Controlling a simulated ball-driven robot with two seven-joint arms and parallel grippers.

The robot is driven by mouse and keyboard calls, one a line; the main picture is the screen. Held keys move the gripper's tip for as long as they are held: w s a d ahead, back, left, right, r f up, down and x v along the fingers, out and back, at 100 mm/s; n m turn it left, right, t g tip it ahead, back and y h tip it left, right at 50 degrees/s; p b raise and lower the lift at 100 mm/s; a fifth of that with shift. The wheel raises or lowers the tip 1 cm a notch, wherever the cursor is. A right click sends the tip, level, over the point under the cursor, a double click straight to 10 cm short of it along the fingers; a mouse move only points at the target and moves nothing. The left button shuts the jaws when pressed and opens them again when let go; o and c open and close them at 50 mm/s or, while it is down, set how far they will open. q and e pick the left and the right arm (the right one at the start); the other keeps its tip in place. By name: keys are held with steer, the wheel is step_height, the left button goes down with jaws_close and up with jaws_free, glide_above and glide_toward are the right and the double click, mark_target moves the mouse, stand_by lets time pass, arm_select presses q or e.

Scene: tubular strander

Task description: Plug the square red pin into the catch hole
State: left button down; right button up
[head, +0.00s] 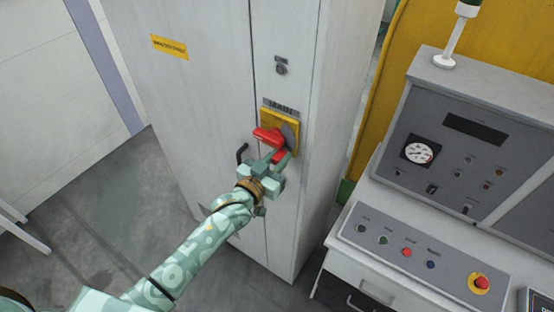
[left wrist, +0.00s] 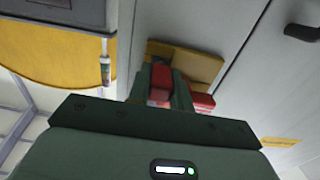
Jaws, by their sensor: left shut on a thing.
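My left gripper (head: 279,158) is at the lower edge of the main switch on the grey cabinet. It is shut on a small red piece, which looks like the square red pin (head: 278,155); it also shows between the fingers in the left wrist view (left wrist: 160,82). The red switch handle (head: 268,136) sticks out just above the fingers, on a yellow plate (head: 294,117) with a dark grey disc. The handle shows beside the fingers in the left wrist view (left wrist: 202,101). The fingers hide the catch hole, or it is too small to tell. My right gripper is not in view.
The grey cabinet (head: 210,100) has a black door handle (head: 241,153) left of the gripper and a small lock (head: 281,66) above the switch. A control desk (head: 410,255) with buttons stands to the right. Floor lies open at the lower left.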

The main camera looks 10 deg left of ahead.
arm_select(q)
steer(key=shift+w+d, duration=0.15)
steer(key=shift+w, duration=0.35)
steer(key=c, duration=1.2)
jaws_free()
steer(key=shift+o, duration=0.2)
steer(key=shift+s, duration=0.1)
